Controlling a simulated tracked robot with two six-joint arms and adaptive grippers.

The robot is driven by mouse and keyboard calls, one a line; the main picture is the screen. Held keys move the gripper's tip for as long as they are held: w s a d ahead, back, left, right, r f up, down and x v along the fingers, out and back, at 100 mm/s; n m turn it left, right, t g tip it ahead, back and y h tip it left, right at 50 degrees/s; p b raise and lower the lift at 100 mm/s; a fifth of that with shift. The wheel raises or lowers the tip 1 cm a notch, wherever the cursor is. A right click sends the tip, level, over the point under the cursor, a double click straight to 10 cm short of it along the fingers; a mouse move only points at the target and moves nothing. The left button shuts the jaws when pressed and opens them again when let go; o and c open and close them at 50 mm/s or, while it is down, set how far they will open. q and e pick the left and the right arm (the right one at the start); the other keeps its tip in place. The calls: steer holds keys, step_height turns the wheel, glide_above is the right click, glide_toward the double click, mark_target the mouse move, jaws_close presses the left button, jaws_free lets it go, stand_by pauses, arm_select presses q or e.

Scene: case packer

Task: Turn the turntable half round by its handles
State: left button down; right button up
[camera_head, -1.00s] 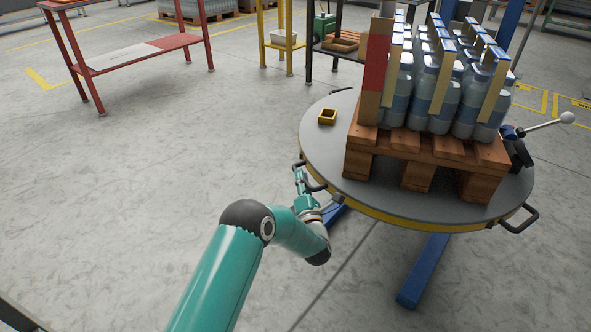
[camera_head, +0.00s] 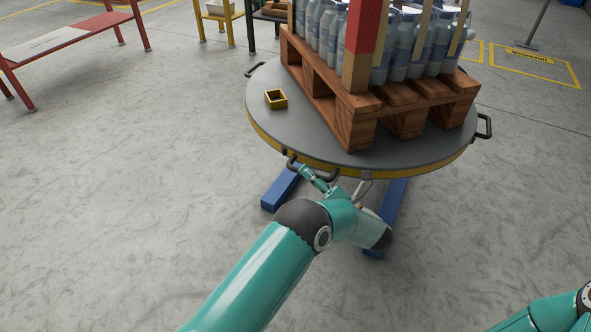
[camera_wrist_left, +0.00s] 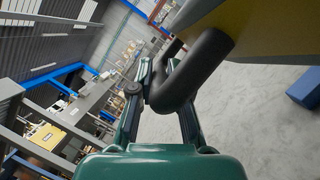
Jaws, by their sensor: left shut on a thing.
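The turntable (camera_head: 310,132) is a round grey disc with a yellow rim on blue legs. A black handle (camera_head: 325,176) sticks out from its near edge. My left gripper (camera_head: 302,168) is at this handle. In the left wrist view, its fingers are shut on the thick black handle (camera_wrist_left: 203,67), beside the yellow rim (camera_wrist_left: 265,32). Other black handles show at the right edge (camera_head: 485,126) and the far left edge (camera_head: 255,69). Part of my right arm shows at the lower right, but its gripper is out of view.
A wooden pallet (camera_head: 400,105) with several bottles (camera_head: 402,50) stands on the disc, with a red-and-wood corner post (camera_head: 362,45). A small yellow box (camera_head: 276,99) sits at the disc's left. A red table (camera_head: 75,42) stands far left. The left floor is clear.

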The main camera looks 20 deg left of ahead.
mark_target(330, 178)
arm_select(q)
steer(key=shift+n+g+y, duration=0.3)
steer(key=shift+n+g, duration=0.1)
steer(key=shift+g, duration=0.2)
steer(key=d, duration=0.4)
steer(key=shift+w+d, duration=0.1)
steer(key=shift+d+g, duration=0.3)
steer(key=shift+d, duration=0.3)
steer(key=shift+r, duration=0.1)
steer(key=c, duration=1.1)
jaws_free()
steer(key=shift+c, duration=0.2)
steer(key=shift+n, duration=0.3)
